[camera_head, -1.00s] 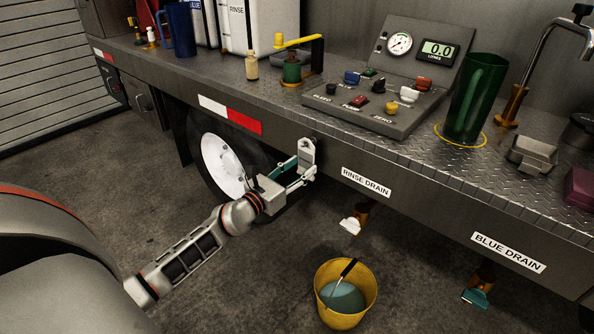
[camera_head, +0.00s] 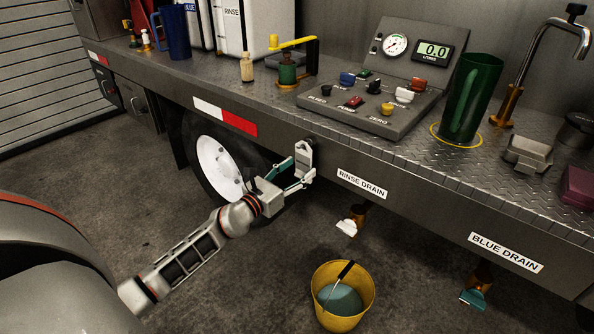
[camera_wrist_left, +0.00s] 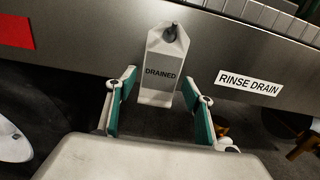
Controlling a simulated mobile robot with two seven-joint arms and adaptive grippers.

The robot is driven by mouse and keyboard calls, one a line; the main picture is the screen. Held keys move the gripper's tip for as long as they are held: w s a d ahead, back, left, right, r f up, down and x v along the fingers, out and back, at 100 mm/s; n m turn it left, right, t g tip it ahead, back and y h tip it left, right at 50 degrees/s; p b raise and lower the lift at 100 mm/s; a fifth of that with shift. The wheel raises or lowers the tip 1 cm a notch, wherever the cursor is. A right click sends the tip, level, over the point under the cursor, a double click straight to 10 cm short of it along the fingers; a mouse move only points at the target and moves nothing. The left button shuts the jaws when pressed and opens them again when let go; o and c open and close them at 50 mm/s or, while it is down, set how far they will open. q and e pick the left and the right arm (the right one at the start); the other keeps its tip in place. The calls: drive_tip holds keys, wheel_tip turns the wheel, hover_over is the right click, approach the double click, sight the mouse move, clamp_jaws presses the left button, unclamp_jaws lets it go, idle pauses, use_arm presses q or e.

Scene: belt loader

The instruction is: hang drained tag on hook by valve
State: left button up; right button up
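The white drained tag (camera_head: 303,160) is at the side rail, left of the rinse drain label. In the left wrist view the tag (camera_wrist_left: 160,75) hangs upright, its printed face towards me. A dark hook (camera_wrist_left: 171,34) shows at the hole in its top. My left gripper (camera_head: 296,172) is just in front of the tag. In the left wrist view its two teal-padded fingers (camera_wrist_left: 160,103) are spread wide, one on each side of the tag, with gaps between. The rinse drain valve (camera_head: 352,221) with a white handle is below the rail. My right gripper is not in view.
The rinse drain label (camera_head: 362,185) is on the rail. A yellow bucket (camera_head: 343,300) holding liquid stands on the floor below. A wheel (camera_head: 220,166) is behind my left arm. The deck above holds a control panel (camera_head: 375,104) and a green jug (camera_head: 471,98).

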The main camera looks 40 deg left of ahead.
use_arm(q)
drive_tip(key=shift+s, duration=0.15)
drive_tip(key=shift+s+f, duration=0.1)
drive_tip(key=shift+s, duration=0.25)
drive_tip(key=s+a, duration=0.1)
drive_tip(key=s, duration=1)
drive_tip(key=shift+f, duration=0.1)
